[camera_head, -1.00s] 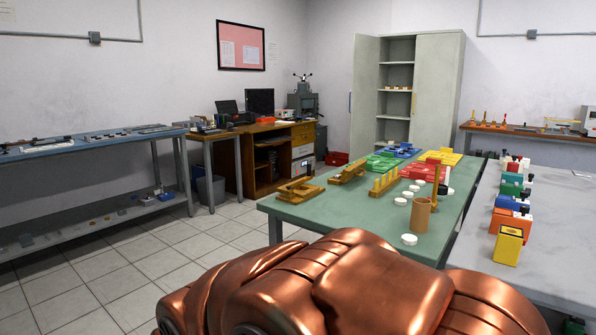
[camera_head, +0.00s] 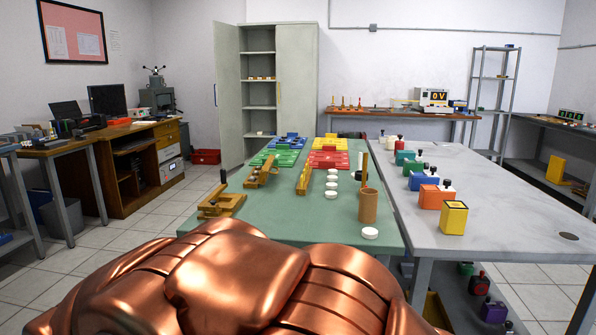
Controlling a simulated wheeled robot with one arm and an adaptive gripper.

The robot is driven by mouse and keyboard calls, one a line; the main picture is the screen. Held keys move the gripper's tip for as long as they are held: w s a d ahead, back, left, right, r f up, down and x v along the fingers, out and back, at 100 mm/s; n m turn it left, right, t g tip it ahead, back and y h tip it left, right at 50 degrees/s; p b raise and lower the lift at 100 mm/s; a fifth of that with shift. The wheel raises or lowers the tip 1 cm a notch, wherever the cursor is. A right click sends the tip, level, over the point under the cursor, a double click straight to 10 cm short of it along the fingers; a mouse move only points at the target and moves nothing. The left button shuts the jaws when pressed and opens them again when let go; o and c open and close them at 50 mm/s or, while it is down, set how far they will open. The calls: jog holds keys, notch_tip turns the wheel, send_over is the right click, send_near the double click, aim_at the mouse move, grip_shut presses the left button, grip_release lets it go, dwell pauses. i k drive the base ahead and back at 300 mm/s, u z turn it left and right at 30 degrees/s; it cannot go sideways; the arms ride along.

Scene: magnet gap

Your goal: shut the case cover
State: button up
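I cannot tell for sure which thing is the case. Low coloured pieces stand at the far end of the green table: green (camera_head: 273,158), blue (camera_head: 293,139), red (camera_head: 328,160) and yellow (camera_head: 330,143). They are too small here to tell whether any has a raised cover. Small boxes with dark tops stand in a row on the grey table, among them a yellow one (camera_head: 453,218) and an orange one (camera_head: 436,196). My gripper is not in view. My copper-coloured body fills the lower part of the picture.
The green table (camera_head: 280,205) also bears wooden pieces (camera_head: 221,204), a brown cylinder (camera_head: 368,205) and white discs (camera_head: 370,232). The grey table (camera_head: 500,205) adjoins it on the right. A cabinet (camera_head: 297,95) with its left door open stands behind. Tiled floor is free at left.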

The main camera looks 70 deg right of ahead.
aim_at(266, 171)
jog(key=z, duration=0.8)
jog(key=i, duration=0.7)
jog(key=z, duration=0.8)
